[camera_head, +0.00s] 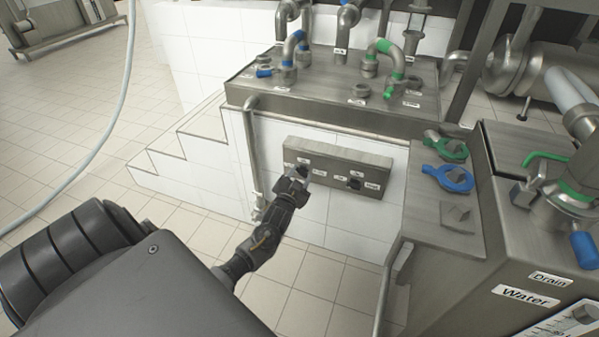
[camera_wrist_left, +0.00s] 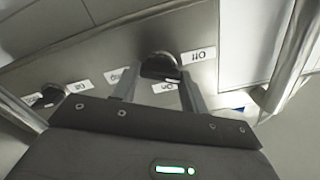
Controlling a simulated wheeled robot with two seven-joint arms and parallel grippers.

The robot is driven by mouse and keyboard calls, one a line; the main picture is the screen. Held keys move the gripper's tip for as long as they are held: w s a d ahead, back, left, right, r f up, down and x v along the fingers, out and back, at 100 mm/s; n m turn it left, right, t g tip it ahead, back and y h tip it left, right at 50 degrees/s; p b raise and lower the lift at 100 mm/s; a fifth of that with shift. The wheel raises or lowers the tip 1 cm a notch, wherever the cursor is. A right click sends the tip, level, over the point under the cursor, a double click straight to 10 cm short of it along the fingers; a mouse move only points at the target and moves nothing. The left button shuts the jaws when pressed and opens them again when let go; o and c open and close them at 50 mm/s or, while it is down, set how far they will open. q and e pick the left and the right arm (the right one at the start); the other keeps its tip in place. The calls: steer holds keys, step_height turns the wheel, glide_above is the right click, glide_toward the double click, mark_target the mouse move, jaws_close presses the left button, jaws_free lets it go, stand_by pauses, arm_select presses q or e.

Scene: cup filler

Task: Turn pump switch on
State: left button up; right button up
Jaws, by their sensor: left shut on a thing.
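A grey metal switch panel (camera_head: 340,165) is set on the white tiled wall below the steel worktop. It carries two dark knobs with small white labels. My left gripper (camera_head: 298,178) is at the left knob, and its fingers partly hide that knob. In the left wrist view the fingers of my left gripper (camera_wrist_left: 160,85) are shut on a dark rounded knob (camera_wrist_left: 160,64). Labels reading "Off" and "On" sit beside this knob. The other knob (camera_head: 355,184) stands free to the right; it also shows in the left wrist view (camera_wrist_left: 52,93). My right gripper is not in view.
A steel worktop (camera_head: 330,98) with pipes and blue and green valve handles overhangs the panel. A thin vertical pipe (camera_head: 252,150) runs left of the panel. A steel cabinet labelled "Water" (camera_head: 526,295) stands at the right. White steps (camera_head: 180,165) and open tiled floor lie left.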

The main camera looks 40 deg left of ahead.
arm_select(q)
steer(key=m+p, duration=0.4)
steer(key=m, duration=0.4)
steer(key=shift+p, duration=0.3)
steer(key=shift+m+p, duration=0.35)
steer(key=shift+m, duration=0.45)
steer(key=shift+f+m+p, duration=0.15)
steer(key=shift+m+p, duration=0.35)
steer(key=shift+m, duration=0.9)
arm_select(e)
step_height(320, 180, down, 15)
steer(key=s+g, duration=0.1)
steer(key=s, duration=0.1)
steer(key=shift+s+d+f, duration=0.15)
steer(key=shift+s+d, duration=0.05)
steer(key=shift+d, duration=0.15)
arm_select(q)
steer(key=o, duration=1)
steer(key=shift+s+d, duration=0.2)
steer(key=shift+s, duration=0.2)
steer(key=p+v, duration=0.1)
steer(key=v, duration=0.9)
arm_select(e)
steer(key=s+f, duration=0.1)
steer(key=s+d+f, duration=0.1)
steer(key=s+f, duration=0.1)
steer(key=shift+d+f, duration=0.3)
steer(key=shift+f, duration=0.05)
